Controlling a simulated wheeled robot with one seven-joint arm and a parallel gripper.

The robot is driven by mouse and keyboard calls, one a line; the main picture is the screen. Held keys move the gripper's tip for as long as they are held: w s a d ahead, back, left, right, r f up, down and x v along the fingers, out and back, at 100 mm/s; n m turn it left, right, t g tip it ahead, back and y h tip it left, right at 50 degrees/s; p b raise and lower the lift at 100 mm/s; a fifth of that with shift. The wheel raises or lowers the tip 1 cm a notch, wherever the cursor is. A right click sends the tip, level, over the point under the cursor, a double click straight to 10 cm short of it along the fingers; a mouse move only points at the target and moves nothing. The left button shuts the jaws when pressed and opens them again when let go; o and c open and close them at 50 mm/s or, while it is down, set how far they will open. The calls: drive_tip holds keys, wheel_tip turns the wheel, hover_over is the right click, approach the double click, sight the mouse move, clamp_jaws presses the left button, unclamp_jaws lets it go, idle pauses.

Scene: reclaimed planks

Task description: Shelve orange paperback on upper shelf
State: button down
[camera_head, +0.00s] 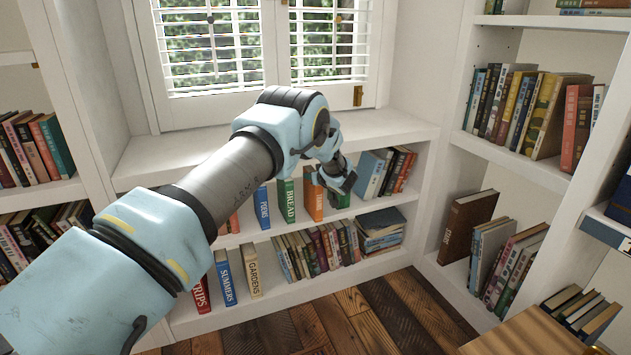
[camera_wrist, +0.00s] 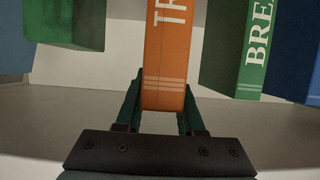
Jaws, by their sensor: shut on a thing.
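The orange paperback (camera_head: 313,201) stands upright in the upper row of the low shelf unit under the window, between the green BREAD book (camera_head: 287,201) and another green book. My gripper (camera_head: 337,180) is at its upper right in the head view. In the wrist view, my gripper's (camera_wrist: 162,100) two dark green fingers lie along both sides of the orange paperback (camera_wrist: 166,55), shut on it. Part of the title on its spine shows. The upper shelf board (camera_head: 360,205) runs under this row. I cannot tell whether the book's lower edge touches the board.
In the wrist view, a green book (camera_wrist: 65,22) is left of the paperback and the BREAD book (camera_wrist: 240,50) is right, with gaps on both sides. A lower row of books (camera_head: 315,250) is beneath. Side shelves (camera_head: 520,165) stand right; a wooden surface (camera_head: 525,335) is front right.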

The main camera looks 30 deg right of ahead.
drive_tip(key=shift+w+d, duration=0.1)
drive_tip(key=shift+w, duration=0.25)
drive_tip(key=shift+f, duration=0.2)
idle(0.4)
drive_tip(key=shift+c, duration=2.2)
unclamp_jaws()
drive_tip(key=shift+f, duration=0.1)
drive_tip(key=v, duration=1.1)
drive_tip(key=shift+p, duration=0.35)
